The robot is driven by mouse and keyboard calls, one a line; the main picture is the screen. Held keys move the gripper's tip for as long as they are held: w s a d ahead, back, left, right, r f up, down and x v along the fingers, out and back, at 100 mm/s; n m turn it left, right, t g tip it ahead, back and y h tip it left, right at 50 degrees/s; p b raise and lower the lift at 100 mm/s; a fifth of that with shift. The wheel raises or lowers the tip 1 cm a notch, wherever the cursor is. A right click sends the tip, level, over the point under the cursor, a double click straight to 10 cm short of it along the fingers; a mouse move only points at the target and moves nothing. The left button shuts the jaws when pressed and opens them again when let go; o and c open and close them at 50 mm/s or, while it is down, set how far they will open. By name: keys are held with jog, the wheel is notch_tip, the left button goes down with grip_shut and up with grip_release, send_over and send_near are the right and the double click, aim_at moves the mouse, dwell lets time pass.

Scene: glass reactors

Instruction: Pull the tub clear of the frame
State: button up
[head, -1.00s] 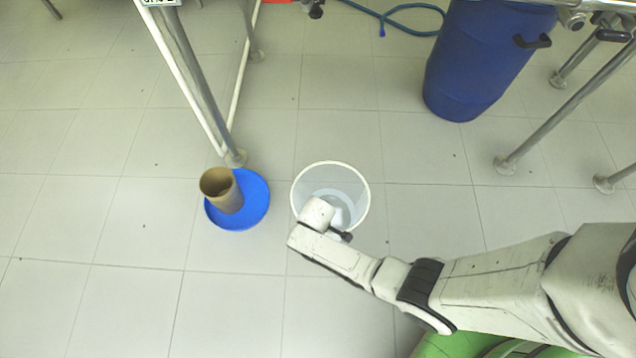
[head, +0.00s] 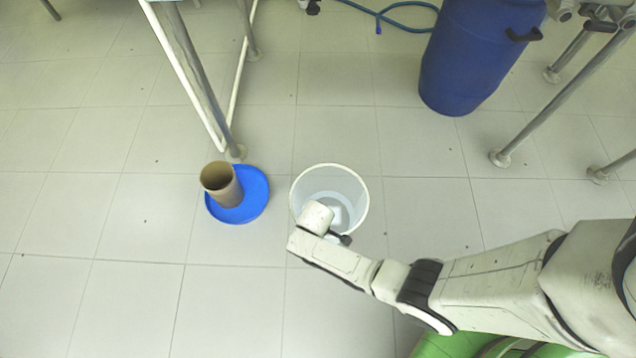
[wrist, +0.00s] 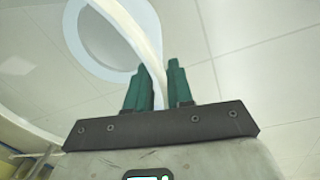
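The tub (head: 354,190) is a round, white, translucent open container. It stands upright on the floor in the head view, right of the left frame's foot and nearer to me. My gripper (wrist: 158,84) has two green fingers on either side of the tub's wall and rim, closed on it in the wrist view. The tub's pale wall (wrist: 150,28) runs up from between the fingers. In the head view my wrist covers the tub's near edge and hides the fingers. The metal frame (head: 205,90) has its nearest foot apart from the tub.
A blue round lid (head: 258,190) bearing a brown cylinder (head: 222,187) lies left of the tub, with a small gap. A blue drum (head: 478,55) and another frame's legs (head: 550,110) stand at the upper right. The near floor at lower left is clear.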

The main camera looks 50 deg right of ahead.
jog(key=shift+o, duration=1.2)
jog(key=shift+r, duration=0.1)
notch_tip(320, 180, up, 11)
jog(key=a+p, duration=0.1)
jog(key=p, duration=0.4)
jog(key=shift+s+f+p, duration=0.2)
jog(key=shift+p, duration=0.2)
jog(key=s+d+r+m, duration=0.15)
jog(key=s+r, duration=0.25)
jog(key=r, duration=0.4)
jog(key=s+d+r+m+y, duration=0.1)
jog(key=s+r+m, duration=0.15)
jog(key=r, duration=0.55)
jog(key=s+d+r+m, duration=0.1)
jog(key=s+d+r, duration=0.1)
jog(key=s+r, duration=0.45)
notch_tip(320, 180, up, 21)
jog(key=w+p, duration=0.2)
jog(key=p, duration=1.7)
jog(key=shift+t+p, duration=0.3)
jog(key=shift+a+f, duration=0.1)
